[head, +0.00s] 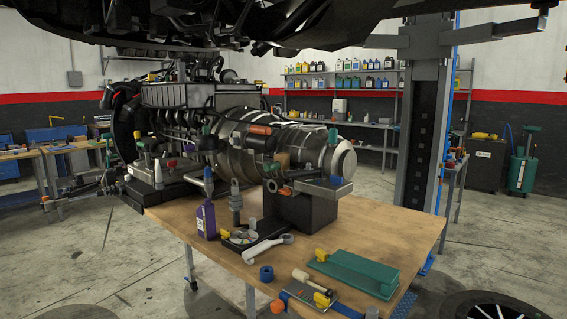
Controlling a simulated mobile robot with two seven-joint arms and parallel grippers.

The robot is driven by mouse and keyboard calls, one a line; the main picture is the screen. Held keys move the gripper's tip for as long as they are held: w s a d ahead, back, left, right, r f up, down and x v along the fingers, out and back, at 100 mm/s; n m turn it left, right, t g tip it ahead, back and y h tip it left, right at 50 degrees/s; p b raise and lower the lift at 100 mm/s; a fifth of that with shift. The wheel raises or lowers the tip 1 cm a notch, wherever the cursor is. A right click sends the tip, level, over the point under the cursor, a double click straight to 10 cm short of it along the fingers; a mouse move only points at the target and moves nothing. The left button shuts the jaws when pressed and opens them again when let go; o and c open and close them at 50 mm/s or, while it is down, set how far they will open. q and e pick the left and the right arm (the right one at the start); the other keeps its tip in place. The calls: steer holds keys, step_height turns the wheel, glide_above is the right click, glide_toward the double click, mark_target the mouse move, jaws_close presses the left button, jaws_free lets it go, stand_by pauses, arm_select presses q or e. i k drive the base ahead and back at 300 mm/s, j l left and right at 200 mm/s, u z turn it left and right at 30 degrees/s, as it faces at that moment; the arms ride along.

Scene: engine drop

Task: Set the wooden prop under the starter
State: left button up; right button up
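A large engine with a silvery ribbed gearbox (310,147) rests at the back of a wooden-topped table (400,240). A dark cylindrical part with an orange-brown end (259,129) is on the engine's near side; it may be the starter, but I cannot be sure. A small tan block (283,160) shows below and right of it, against the gearbox; I cannot tell whether it is the wooden prop or whether it touches the part above. Neither of my grippers is in view.
On the table stand a purple bottle (206,219), a black block (300,209), a grey wrench (268,248), a blue tape roll (266,273), a pale-handled tool (308,281) and a green case (354,272). A lift post (424,120) rises behind. The table's right side is clear.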

mark_target(281, 162)
steer(key=i+j+z, duration=0.15)
steer(key=i+j, duration=0.2)
steer(key=i+j+z, duration=0.2)
steer(key=i+j, duration=0.15)
steer(key=i+j+z, duration=0.1)
steer(key=j, duration=0.45)
steer(key=i+j+z, duration=0.1)
steer(key=j, duration=0.4)
